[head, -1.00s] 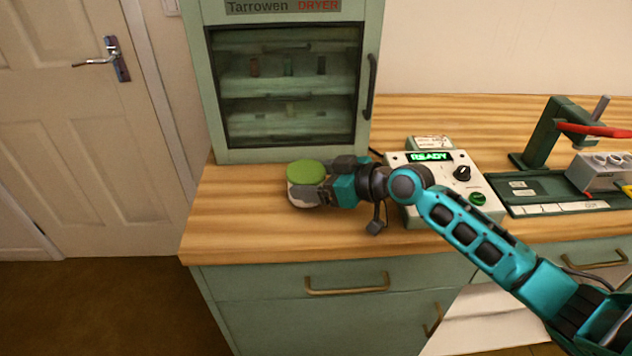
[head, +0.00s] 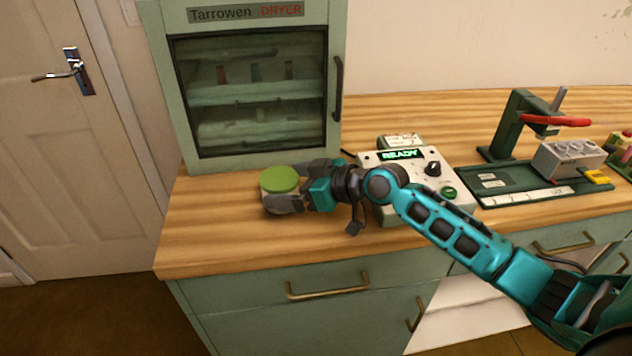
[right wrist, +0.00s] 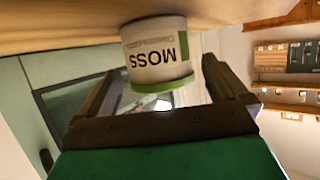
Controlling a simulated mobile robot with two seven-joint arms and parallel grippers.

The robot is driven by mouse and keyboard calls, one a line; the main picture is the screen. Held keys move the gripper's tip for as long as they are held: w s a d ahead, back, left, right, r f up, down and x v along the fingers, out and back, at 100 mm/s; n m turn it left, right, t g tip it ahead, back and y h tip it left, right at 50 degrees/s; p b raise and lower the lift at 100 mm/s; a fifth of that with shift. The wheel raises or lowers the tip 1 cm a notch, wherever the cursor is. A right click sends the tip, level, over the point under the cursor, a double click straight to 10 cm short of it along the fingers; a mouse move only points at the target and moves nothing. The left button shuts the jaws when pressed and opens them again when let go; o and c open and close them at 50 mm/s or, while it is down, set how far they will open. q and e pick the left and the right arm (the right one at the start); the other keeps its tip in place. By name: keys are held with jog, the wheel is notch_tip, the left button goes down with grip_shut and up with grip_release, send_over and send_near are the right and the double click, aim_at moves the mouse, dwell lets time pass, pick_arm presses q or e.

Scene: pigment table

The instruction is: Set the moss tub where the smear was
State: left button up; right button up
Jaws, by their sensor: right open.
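The moss tub (head: 279,181) is a small white tub with a green lid. It stands upright on the wooden worktop in front of the dryer. My right gripper (head: 288,188) is open, with its fingers on either side of the tub. In the right wrist view the tub (right wrist: 157,52) reads "MOSS" upside down. It sits between the two spread fingers (right wrist: 165,90), and gaps show beside it. No smear can be made out on the worktop. My left gripper is not in view.
The green Tarrowen dryer (head: 179,100) stands behind the tub with its door shut. A control box (head: 460,207) showing "READY" is right of the gripper. Farther right are a green tray (head: 520,195) and a press with a red lever (head: 555,120). Bare worktop (head: 215,235) lies front left.

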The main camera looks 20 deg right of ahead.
jog(key=v, duration=1)
jog(key=shift+f, duration=0.1)
jog(key=shift+s+d+r, duration=0.35)
jog(key=shift+s+r, duration=0.05)
jog(key=shift+s, duration=0.15)
